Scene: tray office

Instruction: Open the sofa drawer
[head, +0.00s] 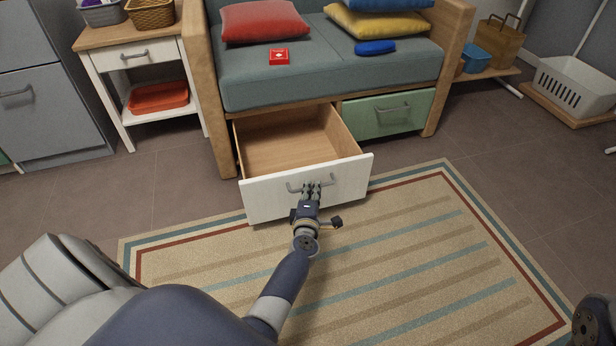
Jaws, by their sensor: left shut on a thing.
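The sofa (330,72) has a light wood frame and teal cushions, with two drawers under the seat. Its left drawer, the white-fronted sofa drawer (262,203), is pulled well out over the rug, and its bare wooden inside looks empty. The sofa's right drawer, the green drawer (372,115), is shut. My left gripper (311,187) is at the middle of the white front, shut on the grey drawer handle (293,188). The fingers hide part of the handle. My right gripper is not in view.
A striped rug (400,260) covers the floor ahead. A side table (130,38) with an orange tray (158,97) stands left of the sofa. A red box (279,57), a blue item (375,47) and cushions (264,21) lie on the seat. A white basket (580,88) stands far right.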

